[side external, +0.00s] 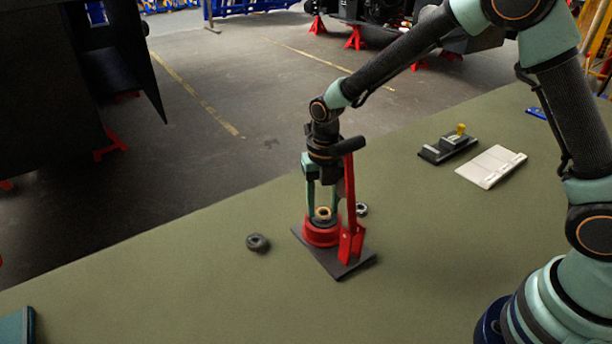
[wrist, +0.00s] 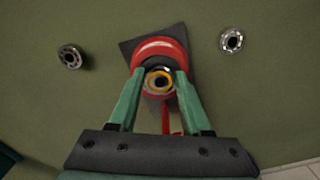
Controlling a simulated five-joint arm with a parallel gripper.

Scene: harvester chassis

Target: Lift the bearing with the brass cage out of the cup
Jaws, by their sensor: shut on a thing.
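The bearing with the brass cage (side external: 323,213) shows as a dark ring with a golden inside at the mouth of the red cup (side external: 320,236). In the wrist view the bearing (wrist: 159,82) sits between the green fingertips, with the red cup (wrist: 160,47) around and beyond it. My gripper (side external: 323,207) points straight down over the cup, its fingers shut on the bearing; the fingertips (wrist: 160,76) also show in the wrist view. I cannot tell whether the bearing's lower edge is clear of the cup's rim.
The cup stands on a dark baseplate (side external: 334,265) beside an upright red lever (side external: 351,205) with a black handle, close to my gripper. Loose bearings lie left (side external: 258,243) and right (side external: 361,209). A dark block (side external: 448,148) and white plate (side external: 491,166) lie further right. The front mat is clear.

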